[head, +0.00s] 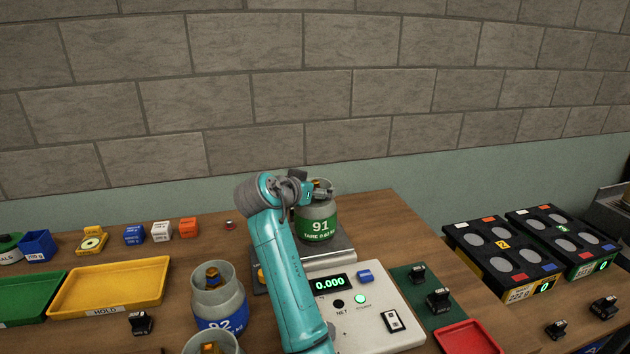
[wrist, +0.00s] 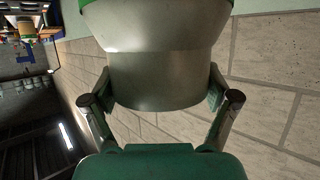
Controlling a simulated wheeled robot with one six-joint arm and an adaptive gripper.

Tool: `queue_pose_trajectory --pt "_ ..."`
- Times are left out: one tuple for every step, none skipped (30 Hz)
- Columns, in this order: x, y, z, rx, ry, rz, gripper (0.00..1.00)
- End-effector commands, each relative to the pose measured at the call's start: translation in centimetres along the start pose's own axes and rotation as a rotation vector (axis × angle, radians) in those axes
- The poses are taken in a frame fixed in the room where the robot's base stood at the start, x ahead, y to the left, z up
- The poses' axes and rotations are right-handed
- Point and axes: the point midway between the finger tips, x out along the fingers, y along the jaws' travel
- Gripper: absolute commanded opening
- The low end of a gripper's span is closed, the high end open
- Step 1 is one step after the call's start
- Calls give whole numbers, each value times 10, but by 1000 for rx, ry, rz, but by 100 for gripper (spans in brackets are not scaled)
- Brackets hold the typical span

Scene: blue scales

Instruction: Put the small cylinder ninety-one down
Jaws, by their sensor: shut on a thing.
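The small cylinder ninety-one (head: 318,222) is grey with a green band reading "91" and "TARE". It is upright over the metal plate of the scale (head: 343,256); I cannot tell whether its base touches the plate. The scale's display (head: 330,283) reads 0.000. My gripper (head: 318,191) is shut on the cylinder's grey collar at the top. In the wrist view, my gripper's fingers (wrist: 160,98) sit on either side of the collar of the cylinder (wrist: 155,75). Part of the scale is hidden behind my arm.
A blue-banded cylinder (head: 218,300) stands left of my arm, with another in front of it. A yellow tray (head: 108,287) marked HOLD lies further left. A green mat (head: 415,283) with black pieces and a red tray (head: 467,338) are right of the scale. A block wall stands behind.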

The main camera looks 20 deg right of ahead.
Motion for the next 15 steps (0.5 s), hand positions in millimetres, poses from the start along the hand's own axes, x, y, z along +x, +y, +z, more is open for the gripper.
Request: queue_pose_trajectory --pt "-1 0 -4 4 6 -2 17" --pt "-1 0 -4 4 6 -2 17" --pt "-1 0 -4 4 5 -2 17" --pt "-1 0 -4 4 5 -2 17" --pt "-1 0 -4 4 5 -2 17" --pt "-1 0 -4 4 5 -2 17" --pt "-1 0 -3 4 5 -2 17" --pt "-1 0 -2 4 5 -1 17" --pt "0 0 -2 4 5 -1 17" --pt "0 0 1 1 1 0 94" --pt "0 0 1 1 1 0 100" --pt "0 0 1 1 1 0 100" --pt "0 0 1 1 0 0 100" --pt "0 0 1 1 1 0 100" --pt "0 0 1 1 1 0 100"
